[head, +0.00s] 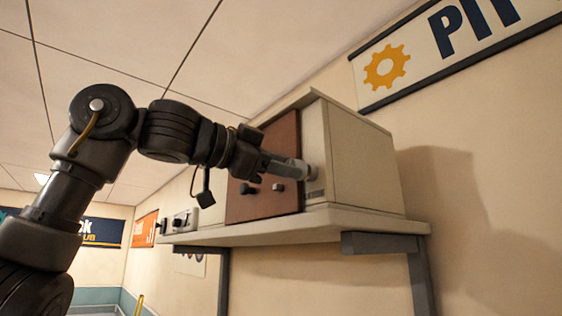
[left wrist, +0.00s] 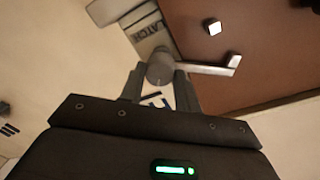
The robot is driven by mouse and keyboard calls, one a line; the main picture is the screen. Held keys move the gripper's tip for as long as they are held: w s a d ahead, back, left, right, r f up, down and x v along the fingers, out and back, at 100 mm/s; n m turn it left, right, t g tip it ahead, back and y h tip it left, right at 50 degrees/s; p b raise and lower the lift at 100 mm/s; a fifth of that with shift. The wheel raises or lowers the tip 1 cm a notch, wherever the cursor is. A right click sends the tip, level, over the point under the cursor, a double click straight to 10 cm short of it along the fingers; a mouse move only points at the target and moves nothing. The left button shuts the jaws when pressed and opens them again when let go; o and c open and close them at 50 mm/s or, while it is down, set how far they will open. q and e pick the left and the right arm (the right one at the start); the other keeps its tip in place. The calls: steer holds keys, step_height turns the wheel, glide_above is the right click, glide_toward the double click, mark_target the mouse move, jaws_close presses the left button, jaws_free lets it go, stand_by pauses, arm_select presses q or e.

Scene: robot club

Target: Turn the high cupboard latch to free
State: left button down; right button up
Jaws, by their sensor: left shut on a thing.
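The cupboard (head: 360,160) is a beige box with a brown door (head: 290,140), standing on a high wall shelf. In the left wrist view, the latch (left wrist: 160,68) has a grey round hub with a bent lever reaching right across the brown door (left wrist: 270,50). A plate marked LATCH (left wrist: 150,28) lies beside the hub. My left gripper (head: 302,170) is at the cupboard's right front edge. In the left wrist view its fingers (left wrist: 160,80) are shut on the latch, one on each side of the hub. Part of a letter on a plate shows between the fingers. My right gripper is out of view.
The shelf (head: 270,230) rests on dark brackets (head: 380,243). A small grey box (head: 180,222) stands left of the cupboard. A gear sign (head: 388,66) hangs above right.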

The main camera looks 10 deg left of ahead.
arm_select(q)
steer(key=shift+r+m, duration=0.1)
steer(key=shift+m, duration=0.3)
steer(key=c, duration=1)
jaws_free()
steer(key=shift+s, duration=0.1)
steer(key=b+v, duration=0.4)
steer(key=v, duration=0.6)
steer(key=shift+s+a, duration=0.2)
steer(key=shift+a, duration=0.1)
